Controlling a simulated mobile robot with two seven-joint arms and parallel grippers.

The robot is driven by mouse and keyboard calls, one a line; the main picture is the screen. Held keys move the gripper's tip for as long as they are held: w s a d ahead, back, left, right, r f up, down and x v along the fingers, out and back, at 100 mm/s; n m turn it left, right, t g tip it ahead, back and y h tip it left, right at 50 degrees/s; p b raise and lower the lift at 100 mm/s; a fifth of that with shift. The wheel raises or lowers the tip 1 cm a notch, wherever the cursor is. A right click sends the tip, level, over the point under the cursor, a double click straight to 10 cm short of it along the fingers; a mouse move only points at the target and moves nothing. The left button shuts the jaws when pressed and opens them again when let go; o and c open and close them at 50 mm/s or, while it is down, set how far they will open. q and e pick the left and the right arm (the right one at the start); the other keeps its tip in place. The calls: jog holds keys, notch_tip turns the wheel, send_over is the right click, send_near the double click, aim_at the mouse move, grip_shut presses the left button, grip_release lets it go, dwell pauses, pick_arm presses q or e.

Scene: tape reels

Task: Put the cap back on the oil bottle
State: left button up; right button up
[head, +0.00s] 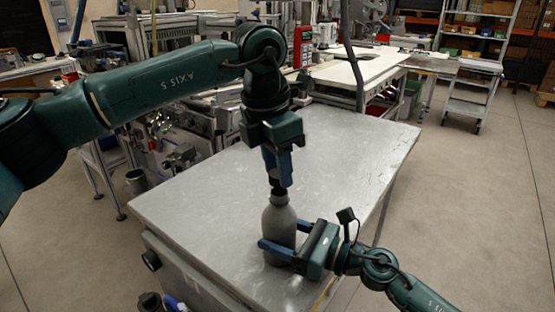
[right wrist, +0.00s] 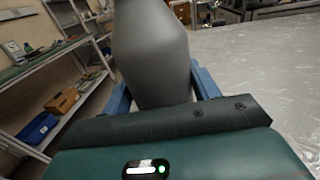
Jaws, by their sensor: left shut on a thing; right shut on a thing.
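The grey oil bottle (head: 279,222) stands upright near the front of the metal table; its body also fills the upper middle of the right wrist view (right wrist: 150,55). My right gripper (head: 276,248) is shut on the bottle's lower body, its blue fingers on either side. My left gripper (head: 278,182) points straight down over the bottle's top and is shut on the dark cap (head: 277,190). The cap is mostly hidden between the fingers and is in line with the bottle neck. I cannot tell whether it is seated on the neck or just above it.
The metal table (head: 180,205) is bare around the bottle, with free room to the left and behind. Its right edge runs close to my right arm. A white-topped bench (head: 360,66) and machinery stand behind. Shelves (right wrist: 50,85) show at left in the right wrist view.

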pick_arm(q)
jog(key=shift+f, duration=0.2)
dwell(0.4)
jog(key=shift+f, duration=0.8)
jog(key=shift+f, duration=0.6)
